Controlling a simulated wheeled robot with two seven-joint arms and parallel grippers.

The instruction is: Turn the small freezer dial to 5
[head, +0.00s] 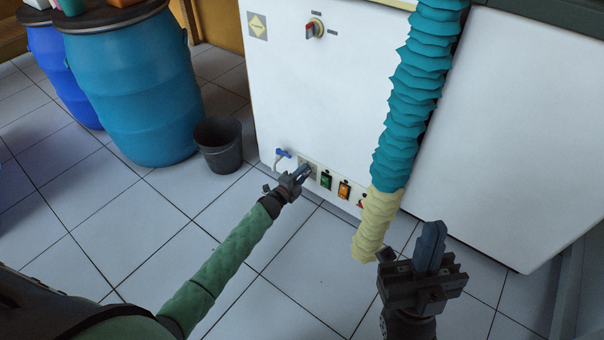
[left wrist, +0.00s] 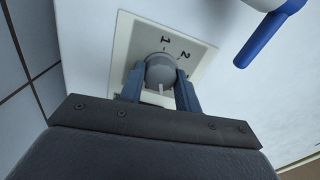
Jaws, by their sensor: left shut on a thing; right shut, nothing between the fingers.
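The small freezer dial (left wrist: 159,70) is a grey round knob on a pale square plate (left wrist: 128,35) with the figures 1 and 2 printed beside it. The figures are on the far side of the knob in the left wrist view; any others are hidden. A pale strip shows on the knob's near side. My left gripper (left wrist: 158,88) is shut on the dial, one finger on each side. In the head view, my left gripper (head: 298,175) covers the dial low on the white freezer (head: 320,90). My right gripper (head: 432,248) is shut and empty, in front of the freezer.
A blue-handled tap (head: 282,153) is just left of the dial and also shows in the left wrist view (left wrist: 272,30). Green (head: 326,180) and orange (head: 344,189) switches sit to its right. A dark bucket (head: 220,146) and blue barrels (head: 135,90) stand left. Tiled floor in front is clear.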

